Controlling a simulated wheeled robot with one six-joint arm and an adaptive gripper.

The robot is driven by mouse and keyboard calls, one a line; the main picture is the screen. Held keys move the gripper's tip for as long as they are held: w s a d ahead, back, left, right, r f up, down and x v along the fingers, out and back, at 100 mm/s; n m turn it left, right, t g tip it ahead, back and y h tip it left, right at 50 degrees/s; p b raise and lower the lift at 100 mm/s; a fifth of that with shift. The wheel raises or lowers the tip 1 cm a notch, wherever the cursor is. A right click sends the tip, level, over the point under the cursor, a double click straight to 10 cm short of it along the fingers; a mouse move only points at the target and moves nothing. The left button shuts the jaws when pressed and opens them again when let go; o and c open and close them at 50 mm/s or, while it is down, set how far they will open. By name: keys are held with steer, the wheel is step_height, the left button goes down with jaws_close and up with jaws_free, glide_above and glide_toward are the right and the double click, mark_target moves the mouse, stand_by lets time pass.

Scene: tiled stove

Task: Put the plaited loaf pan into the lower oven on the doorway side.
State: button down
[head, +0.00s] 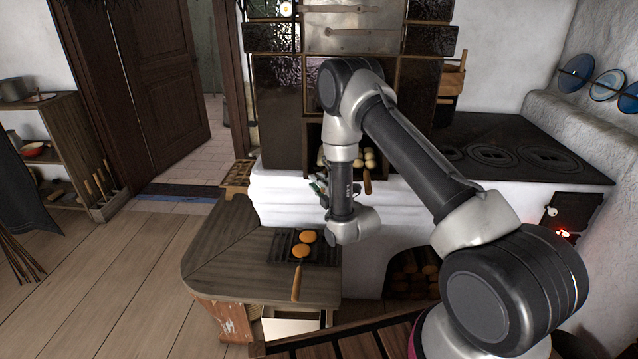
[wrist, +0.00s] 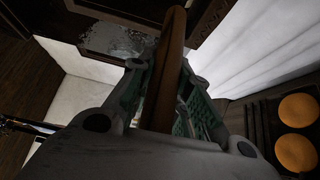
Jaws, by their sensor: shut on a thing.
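My gripper (head: 318,187) is in front of the white stove base, low on the doorway side. In the wrist view my gripper (wrist: 165,85) is shut on a wooden handle (wrist: 172,45), which runs away from it towards a dark frame. What the handle belongs to is hidden or too dark to make out, so I cannot tell whether it is the plaited loaf pan. A low oven opening (head: 312,140) in the dark tiled stove (head: 278,105) is partly hidden by my arm. Pale rolls (head: 370,158) show in it, with a wooden handle (head: 367,181) sticking out.
A dark pan (head: 326,252) with two round brown loaves (head: 303,244) lies on the wooden bench (head: 225,255), its handle (head: 296,283) towards me. The cooktop (head: 490,140) is at the right, above a glowing firebox (head: 562,233).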

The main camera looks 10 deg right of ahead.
stand_by(0.3)
steer(key=c, duration=1.3)
jaws_free()
steer(key=shift+f, duration=0.1)
steer(key=shift+o, duration=0.2)
steer(key=shift+s, duration=0.1)
steer(key=v, duration=0.7)
steer(key=shift+s, duration=0.15)
